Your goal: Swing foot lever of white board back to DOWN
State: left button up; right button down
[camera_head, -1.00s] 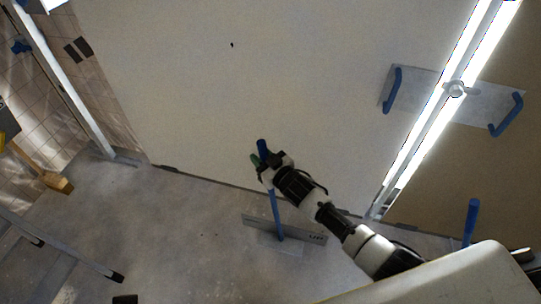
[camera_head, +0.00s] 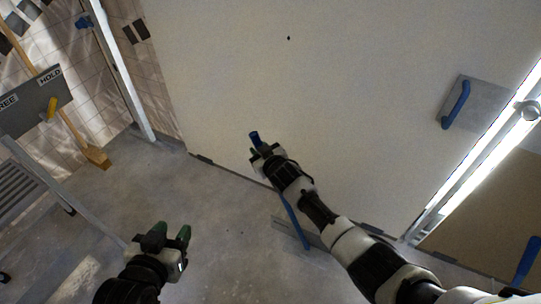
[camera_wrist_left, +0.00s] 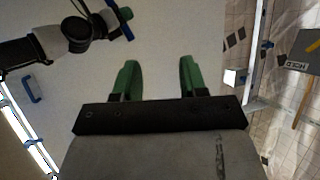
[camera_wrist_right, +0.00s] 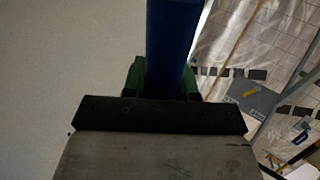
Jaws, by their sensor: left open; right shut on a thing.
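The white board (camera_head: 330,90) stands upright and fills the middle of the head view. Its foot lever is a blue bar (camera_head: 254,137) rising from a grey foot plate (camera_head: 284,231) on the floor at the board's lower edge. My right gripper (camera_head: 262,152) is shut around the bar near its top; in the right wrist view the blue bar (camera_wrist_right: 172,45) runs between the green fingers. My left gripper (camera_head: 172,238) is open and empty above the floor at lower left. Its spread green fingers show in the left wrist view (camera_wrist_left: 157,78). Any lettering on the foot plate is unreadable now.
A grey panel marked HOLD (camera_head: 38,98) with a yellow lever stands at the left, near a broom (camera_head: 97,156) and a metal frame (camera_head: 60,190). Bare floor (camera_head: 215,200) lies between my grippers.

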pick_arm(q)
notch_tip(320, 180, up, 6)
jog(key=w+d+t+h+b, duration=0.1)
jog(key=w+d+t+h, duration=0.1)
jog(key=t, duration=0.3)
jog(key=shift+r+t+b, duration=0.2)
jog(key=shift+t+b, duration=0.1)
jog(key=shift+b, duration=0.05)
pick_arm(e)
jog(key=shift+w+a+f, duration=0.3)
jog(key=shift+w+a, duration=0.1)
jog(key=shift+a, duration=0.35)
jog(key=shift+w+a+f, duration=0.3)
jog(key=shift+w+a, duration=0.1)
jog(key=shift+a, duration=0.3)
jog(key=shift+a+g, duration=0.1)
jog(key=shift+g, duration=0.2)
jog(key=c, duration=1.2)
grip_release()
jog(key=o, duration=0.3)
jog(key=shift+w+a+f, duration=0.1)
jog(key=shift+a+f, duration=0.05)
jog(key=shift+a, duration=0.05)
pick_arm(q)
jog(key=shift+w+a, duration=0.15)
jog(key=shift+a, duration=0.05)
jog(key=shift+f, duration=0.1)
pick_arm(e)
jog(key=shift+d, duration=0.15)
